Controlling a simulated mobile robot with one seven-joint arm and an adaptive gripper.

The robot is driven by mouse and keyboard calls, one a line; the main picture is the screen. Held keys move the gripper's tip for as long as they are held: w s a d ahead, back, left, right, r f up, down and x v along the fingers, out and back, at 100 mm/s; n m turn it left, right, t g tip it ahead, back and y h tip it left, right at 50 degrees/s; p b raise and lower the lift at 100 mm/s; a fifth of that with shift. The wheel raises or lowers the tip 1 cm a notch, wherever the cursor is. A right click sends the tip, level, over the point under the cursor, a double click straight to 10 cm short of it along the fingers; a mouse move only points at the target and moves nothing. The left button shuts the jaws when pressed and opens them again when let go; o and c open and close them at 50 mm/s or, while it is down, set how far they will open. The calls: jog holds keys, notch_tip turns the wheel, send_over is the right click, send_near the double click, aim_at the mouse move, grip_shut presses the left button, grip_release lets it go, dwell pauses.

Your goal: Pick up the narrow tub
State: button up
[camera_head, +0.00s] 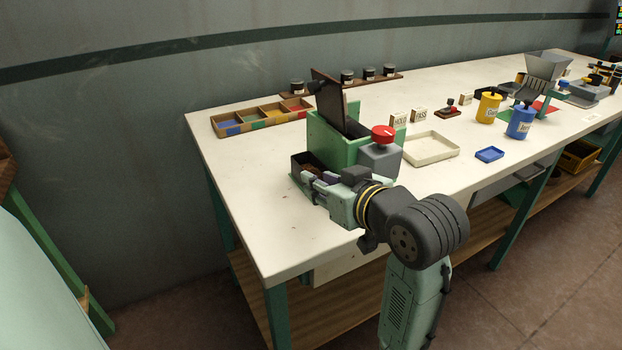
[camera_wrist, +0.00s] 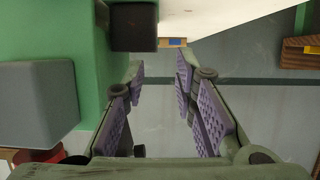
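A narrow dark tub (camera_head: 299,163) stands at the near left foot of the green machine (camera_head: 330,139) on the bench; I take it for the narrow tub. Its near part is hidden by my gripper (camera_head: 314,181), which is at its front side. I cannot tell whether they touch. In the wrist view a dark block (camera_wrist: 133,27) against the green body, ahead of the fingers, may be this tub. My gripper (camera_wrist: 160,72) is open there, purple pads apart, with nothing between them.
A grey block with a red knob (camera_head: 383,134) is close to my wrist. A dark lid stands raised on the machine. A compartment tray (camera_head: 228,125) lies behind left, a cream tray (camera_head: 431,148) to the right. Bare bench lies at the left front.

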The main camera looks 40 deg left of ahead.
aim_at(301, 168)
jog(key=x, duration=0.5)
jog(key=p+x, duration=0.1)
jog(key=x, duration=0.4)
jog(key=shift+w+r, duration=0.15)
jog(key=shift+w, duration=0.1)
jog(key=shift+c, duration=0.3)
grip_shut()
